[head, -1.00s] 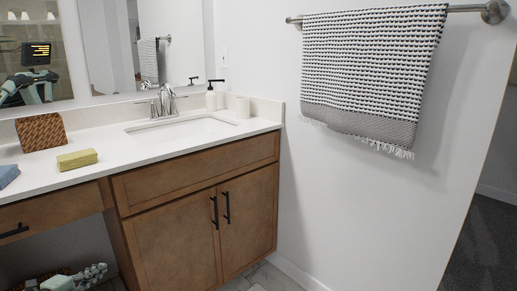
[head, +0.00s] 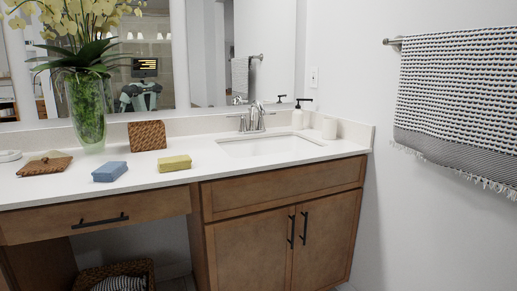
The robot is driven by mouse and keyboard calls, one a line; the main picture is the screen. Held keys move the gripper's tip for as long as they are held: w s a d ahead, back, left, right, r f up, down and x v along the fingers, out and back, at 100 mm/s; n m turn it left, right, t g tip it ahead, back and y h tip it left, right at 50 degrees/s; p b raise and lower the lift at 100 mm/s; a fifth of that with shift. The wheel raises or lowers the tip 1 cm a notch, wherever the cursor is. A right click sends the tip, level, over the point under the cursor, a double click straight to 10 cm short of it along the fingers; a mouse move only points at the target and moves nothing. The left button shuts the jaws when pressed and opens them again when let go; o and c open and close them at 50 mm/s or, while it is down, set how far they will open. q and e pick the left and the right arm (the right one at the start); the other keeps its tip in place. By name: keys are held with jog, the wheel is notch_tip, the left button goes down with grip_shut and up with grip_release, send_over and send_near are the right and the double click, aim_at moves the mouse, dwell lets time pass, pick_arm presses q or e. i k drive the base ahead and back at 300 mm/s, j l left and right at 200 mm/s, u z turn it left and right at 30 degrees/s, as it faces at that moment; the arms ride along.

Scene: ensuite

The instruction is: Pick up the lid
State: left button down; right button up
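A flat brown woven piece (head: 45,166), which looks like the lid, lies on the white counter at the far left in the head view. A pale object (head: 47,155) lies on or just behind it; I cannot tell which. An upright brown woven box (head: 147,135) with a similar weave stands against the backsplash to its right. Neither of my grippers shows directly. The mirror shows a small reflection of my body, too small to judge the grippers.
A blue block (head: 110,172) and a yellow block (head: 175,163) lie on the counter (head: 150,185). A glass vase (head: 87,110) with yellow flowers stands behind them. The sink (head: 268,145), soap bottle (head: 298,118) and cup (head: 330,128) are to the right. A wicker basket (head: 90,278) sits below.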

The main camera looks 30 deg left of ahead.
aim_at(46, 165)
jog(key=u, duration=1.6)
